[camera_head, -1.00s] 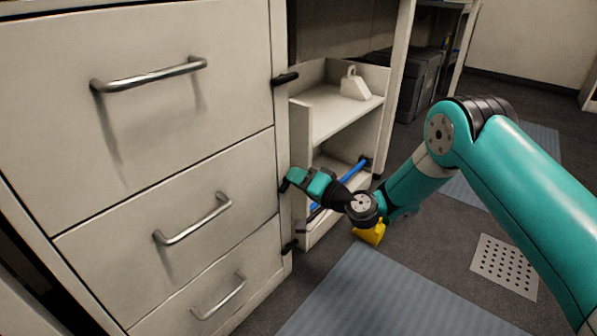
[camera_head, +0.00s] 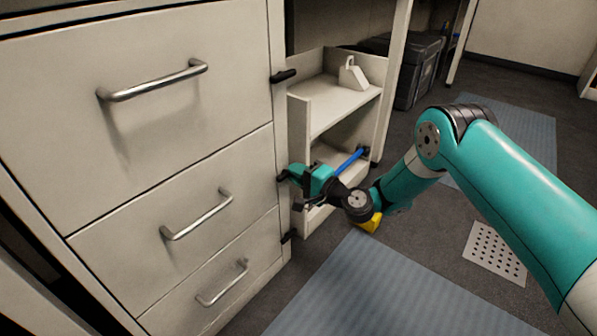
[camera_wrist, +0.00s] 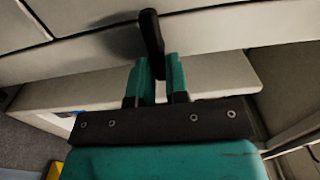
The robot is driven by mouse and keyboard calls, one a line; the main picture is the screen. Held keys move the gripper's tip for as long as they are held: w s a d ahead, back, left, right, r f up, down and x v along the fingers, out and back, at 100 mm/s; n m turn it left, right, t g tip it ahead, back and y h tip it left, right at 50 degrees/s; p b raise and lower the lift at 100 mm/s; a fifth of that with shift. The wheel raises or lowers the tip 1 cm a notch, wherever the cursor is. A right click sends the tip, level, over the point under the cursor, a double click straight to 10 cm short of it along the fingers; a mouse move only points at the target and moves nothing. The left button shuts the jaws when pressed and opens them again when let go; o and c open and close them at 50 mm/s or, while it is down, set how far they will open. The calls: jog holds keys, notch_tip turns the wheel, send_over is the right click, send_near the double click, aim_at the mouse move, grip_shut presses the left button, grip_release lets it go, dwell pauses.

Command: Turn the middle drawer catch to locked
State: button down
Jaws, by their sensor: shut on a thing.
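The white drawer cabinet has a middle drawer (camera_head: 180,190) with a metal bar handle (camera_head: 197,215). Its catch is a small black lever on the cabinet's right edge post. In the wrist view the black catch (camera_wrist: 151,32) stands out from the pale post, its near end between my fingertips. My gripper (camera_wrist: 160,72) is shut on it. In the head view my gripper (camera_head: 284,175) is at the post beside the middle drawer and hides most of that catch. The exact angle of the catch is hard to tell.
Similar black catches sit by the top drawer (camera_head: 284,76) and the bottom drawer (camera_head: 288,237). An open shelf unit (camera_head: 345,105) with a white block (camera_head: 352,74) and a blue rod (camera_head: 350,160) stands close behind my gripper. A yellow object (camera_head: 370,222) is below my wrist.

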jog(key=shift+s+a, duration=0.15)
jog(key=shift+a, duration=0.05)
jog(key=c, duration=1.1)
grip_release()
jog(key=shift+d, duration=0.15)
